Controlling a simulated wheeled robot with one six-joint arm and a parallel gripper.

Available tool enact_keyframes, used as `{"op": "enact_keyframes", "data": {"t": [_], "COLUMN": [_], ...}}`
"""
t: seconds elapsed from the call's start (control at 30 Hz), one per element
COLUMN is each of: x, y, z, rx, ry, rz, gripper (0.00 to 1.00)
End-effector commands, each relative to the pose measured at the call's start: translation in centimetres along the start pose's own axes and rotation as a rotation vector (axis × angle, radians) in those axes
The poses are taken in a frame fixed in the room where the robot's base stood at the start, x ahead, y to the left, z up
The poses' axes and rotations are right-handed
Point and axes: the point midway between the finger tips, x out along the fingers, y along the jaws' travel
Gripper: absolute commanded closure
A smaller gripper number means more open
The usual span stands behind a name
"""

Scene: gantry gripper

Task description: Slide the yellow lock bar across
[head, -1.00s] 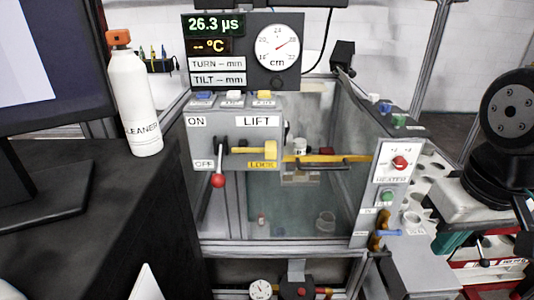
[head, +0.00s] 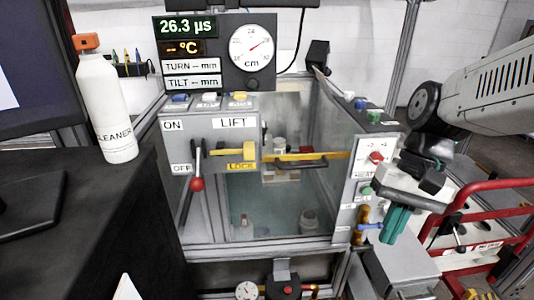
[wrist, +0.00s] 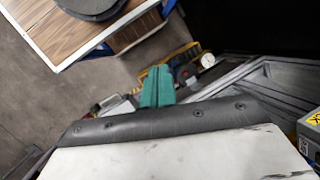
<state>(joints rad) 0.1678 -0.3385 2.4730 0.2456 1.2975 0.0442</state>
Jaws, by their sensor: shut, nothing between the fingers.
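The yellow lock bar (head: 229,152) lies across the grey panel at the front of the tank. Its yellow block (head: 249,152) is at the right end, just above the yellow LOCK label (head: 242,167). My gripper (head: 395,238) has teal fingers and hangs at the right of the tank, in front of the heater side. It is well to the right of the lock bar and lower, touching nothing that I can make out. The fingers also show in the wrist view (wrist: 157,84), closed together and empty. The lock bar does not show in the wrist view.
A lever with a red knob (head: 197,184) hangs left of the lock bar. The heater box (head: 375,158) and an orange-and-blue valve (head: 363,222) are close to my gripper. A white cleaner bottle (head: 105,105) stands at left. A red rail (head: 480,188) is at right.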

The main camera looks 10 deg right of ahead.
Motion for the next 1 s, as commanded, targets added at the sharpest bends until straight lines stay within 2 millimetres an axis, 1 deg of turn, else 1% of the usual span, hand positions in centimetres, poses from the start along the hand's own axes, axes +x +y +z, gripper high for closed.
{"op": "enact_keyframes", "data": {"t": [0.03, 0.17, 0.27, 0.33, 0.47, 0.5, 0.57, 0.6, 0.7, 0.77, 0.87, 1.0], "x": [0.5, 1.0, 0.9, 0.6, -0.8, -1.4, -2.6, -3.5, -5.8, -6.7, -6.9, -6.4], "y": [-0.6, -3.0, -4.9, -6.2, -8.2, -8.8, -9.5, -10.0, -11.0, -11.3, -11.7, -13.3], "z": [-0.9, -3.3, -5.6, -7.6, -11.8, -13.0, -14.6, -15.4, -16.2, -16.4, -16.1, -15.7], "rx": [0.067, 0.259, 0.417, 0.528, 0.717, 0.765, 0.824, 0.849, 0.879, 0.895, 0.914, 0.915], "ry": [-0.068, -0.237, -0.376, -0.476, -0.659, -0.713, -0.788, -0.826, -0.893, -0.928, -0.961, -0.961], "rz": [-0.056, -0.229, -0.374, -0.480, -0.680, -0.739, -0.821, -0.865, -0.946, -0.972, -0.964, -0.959], "gripper": [1.00, 1.00, 1.00, 1.00, 1.00, 1.00, 1.00, 1.00, 1.00, 1.00, 1.00, 1.00]}}
